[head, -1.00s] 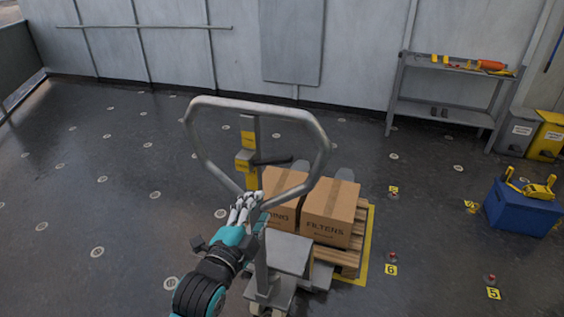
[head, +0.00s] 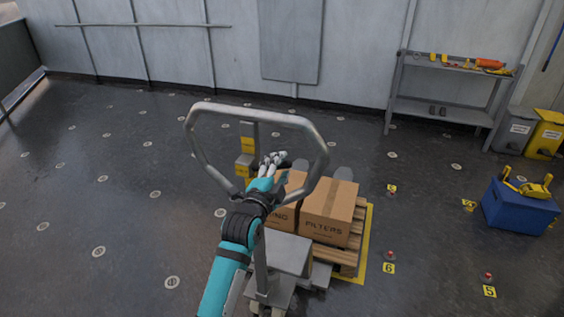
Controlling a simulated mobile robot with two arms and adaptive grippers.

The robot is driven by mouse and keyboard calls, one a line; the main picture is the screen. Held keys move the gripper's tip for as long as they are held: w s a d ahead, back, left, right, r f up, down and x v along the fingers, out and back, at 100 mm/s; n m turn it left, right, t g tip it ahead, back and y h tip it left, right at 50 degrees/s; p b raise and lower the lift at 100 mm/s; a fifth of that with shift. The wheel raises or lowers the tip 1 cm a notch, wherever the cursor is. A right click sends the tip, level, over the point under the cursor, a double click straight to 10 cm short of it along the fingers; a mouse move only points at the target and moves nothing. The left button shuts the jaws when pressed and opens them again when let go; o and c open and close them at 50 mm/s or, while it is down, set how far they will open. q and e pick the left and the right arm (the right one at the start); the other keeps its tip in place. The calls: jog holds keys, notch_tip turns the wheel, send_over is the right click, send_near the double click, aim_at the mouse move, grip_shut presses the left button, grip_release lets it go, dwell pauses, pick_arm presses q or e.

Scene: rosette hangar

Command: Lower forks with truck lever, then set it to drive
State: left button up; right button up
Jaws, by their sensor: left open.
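The pallet truck's grey loop handle (head: 318,150) stands upright in the middle of the head view. The truck's dark lever (head: 256,166), beside yellow labelled blocks (head: 244,168) within the loop, is mostly hidden by my left gripper. My left gripper (head: 272,163) is open, with its fingers at the lever inside the loop's outline. I cannot tell whether it touches the lever. Rounded grey fork tips (head: 343,173) show beyond the load. Two brown cartons (head: 328,212) sit on a wooden pallet (head: 338,256) over the forks. My right gripper is not in view.
A yellow floor outline (head: 364,262) surrounds the pallet. A grey shelf (head: 440,112) with tools stands at the back right, near grey and yellow bins (head: 545,136). A blue box (head: 519,209) sits at the right. Numbered floor markers (head: 388,268) lie nearby. The floor at left is clear.

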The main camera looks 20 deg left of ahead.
pick_arm(q)
jog(key=shift+w, duration=0.8)
jog(key=shift+c, duration=0.4)
grip_shut()
